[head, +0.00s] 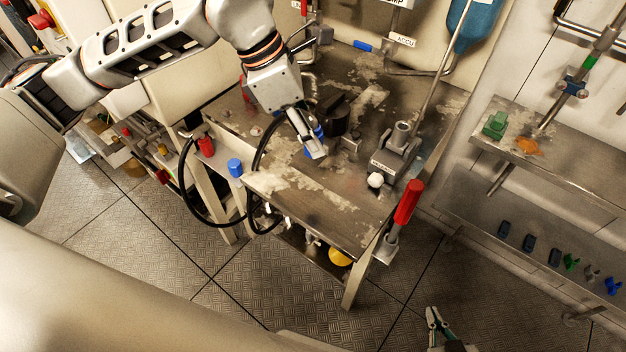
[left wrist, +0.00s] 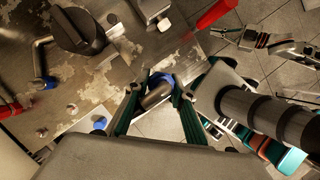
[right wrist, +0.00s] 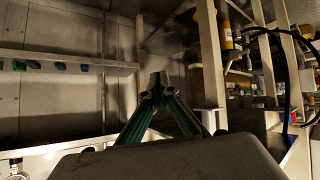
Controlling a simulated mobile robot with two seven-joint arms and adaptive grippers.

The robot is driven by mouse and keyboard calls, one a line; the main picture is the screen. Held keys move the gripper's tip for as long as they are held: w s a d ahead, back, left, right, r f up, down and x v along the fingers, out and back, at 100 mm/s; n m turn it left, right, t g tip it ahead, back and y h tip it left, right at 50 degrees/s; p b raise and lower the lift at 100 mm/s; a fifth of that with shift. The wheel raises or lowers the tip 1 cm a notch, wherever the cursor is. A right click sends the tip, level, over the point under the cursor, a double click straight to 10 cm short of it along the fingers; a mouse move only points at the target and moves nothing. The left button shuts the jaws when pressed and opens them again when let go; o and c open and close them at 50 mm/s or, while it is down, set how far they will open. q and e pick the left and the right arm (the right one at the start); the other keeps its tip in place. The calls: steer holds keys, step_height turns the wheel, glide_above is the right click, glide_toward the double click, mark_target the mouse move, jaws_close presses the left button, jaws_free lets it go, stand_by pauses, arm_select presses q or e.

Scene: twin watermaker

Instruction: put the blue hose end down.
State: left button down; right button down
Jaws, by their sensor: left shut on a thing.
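The blue hose end (head: 317,131) is in my left gripper (head: 312,150), above the worn metal bench top. In the left wrist view, the fingers of my left gripper (left wrist: 160,82) are shut on the hose end's dark body (left wrist: 155,95), with a blue part (left wrist: 160,77) between the tips. The black hose (head: 257,160) loops down over the bench's left edge. The fingers partly hide the hose end, and I cannot tell whether it touches the bench. My right gripper (head: 432,317) is low over the floor, its fingertips (right wrist: 157,82) together and empty.
The bench (head: 310,200) carries a black knob (head: 333,112), a grey clamp-like fitting (head: 396,155) and a white ball (head: 375,180). A red handle (head: 408,202) stands at its right corner. Red (head: 206,146) and blue (head: 235,167) caps sit at the left edge. The front bench top is clear.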

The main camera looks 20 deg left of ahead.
arm_select(q)
step_height(320, 180, down, 8)
steer(key=shift+r, duration=0.2)
steer(key=shift+f, duration=0.75)
steer(key=shift+f+b, duration=0.45)
steer(key=shift+f, duration=1.4)
steer(key=shift+f, duration=0.2)
steer(key=c, duration=1.7)
jaws_free()
steer(key=shift+r, duration=0.1)
